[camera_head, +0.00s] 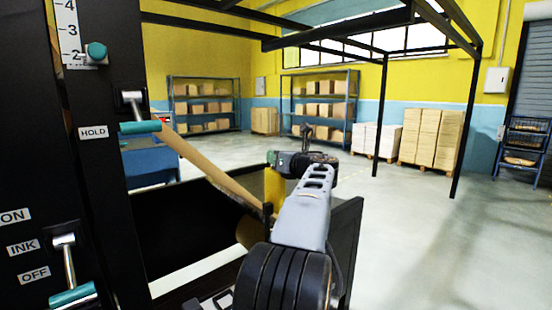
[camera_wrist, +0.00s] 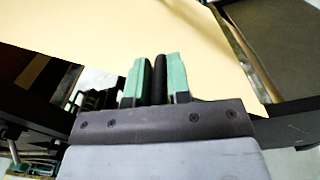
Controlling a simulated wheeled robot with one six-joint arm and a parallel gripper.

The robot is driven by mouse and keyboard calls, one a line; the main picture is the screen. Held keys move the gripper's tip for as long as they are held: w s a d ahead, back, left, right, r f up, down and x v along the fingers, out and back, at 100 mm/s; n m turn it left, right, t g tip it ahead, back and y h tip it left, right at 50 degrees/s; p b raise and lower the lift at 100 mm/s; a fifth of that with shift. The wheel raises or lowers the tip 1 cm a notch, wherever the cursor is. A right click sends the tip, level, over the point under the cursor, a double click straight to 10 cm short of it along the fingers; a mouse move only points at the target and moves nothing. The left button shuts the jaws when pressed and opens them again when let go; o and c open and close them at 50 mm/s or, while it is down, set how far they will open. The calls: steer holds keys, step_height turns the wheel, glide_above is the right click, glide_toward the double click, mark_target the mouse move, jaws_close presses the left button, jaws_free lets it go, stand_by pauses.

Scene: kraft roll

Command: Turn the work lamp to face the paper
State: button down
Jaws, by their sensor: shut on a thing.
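My gripper (camera_wrist: 155,72) has two green finger pads, shut on a slim dark bar (camera_wrist: 159,80). The bar may be part of the work lamp, but I cannot tell; no lamp head shows clearly. In the head view my gripper (camera_head: 272,158) is small and partly hidden behind my wrist, beyond the black frame's near side. The brown paper (camera_head: 200,160) runs as a slanting strip from the machine on the left down to the right. In the wrist view the paper (camera_wrist: 100,35) is a broad tan sheet behind the fingers.
A black machine panel (camera_head: 100,190) with teal-handled levers stands close on the left. Shelves of boxes (camera_head: 320,100) and stacked cartons (camera_head: 430,138) stand far back.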

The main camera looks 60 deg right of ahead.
steer(key=c, duration=1.1)
jaws_free()
steer(key=shift+w, duration=0.1)
steer(key=b+v, duration=0.4)
steer(key=v, duration=1)
